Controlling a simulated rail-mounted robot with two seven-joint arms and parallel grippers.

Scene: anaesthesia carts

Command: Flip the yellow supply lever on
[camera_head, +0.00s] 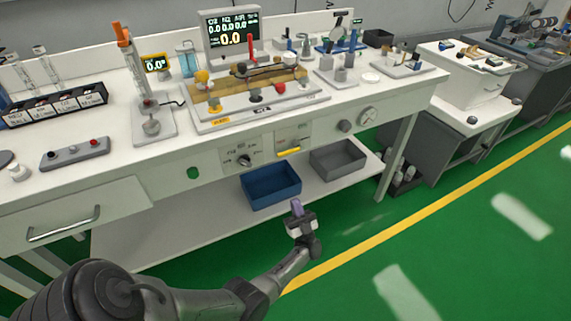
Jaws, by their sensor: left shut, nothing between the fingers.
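A short yellow lever-like bar (289,152) sits low on a small pale panel on the front of the white bench (130,152). A yellow knob (202,77) also stands on the board on top of the bench, at its left end. I cannot tell for sure which is the supply lever, nor its on or off position. My left gripper (297,206) is shut and empty, in front of the bench and lower in the picture than the yellow bar, apart from it. My right gripper is not in view.
A black dial (244,160) and a round gauge (368,116) are on the bench front. A blue bin (271,187) and a grey bin (338,160) sit on the lower shelf. A drawer handle (63,226) juts out at left. The green floor at right is free.

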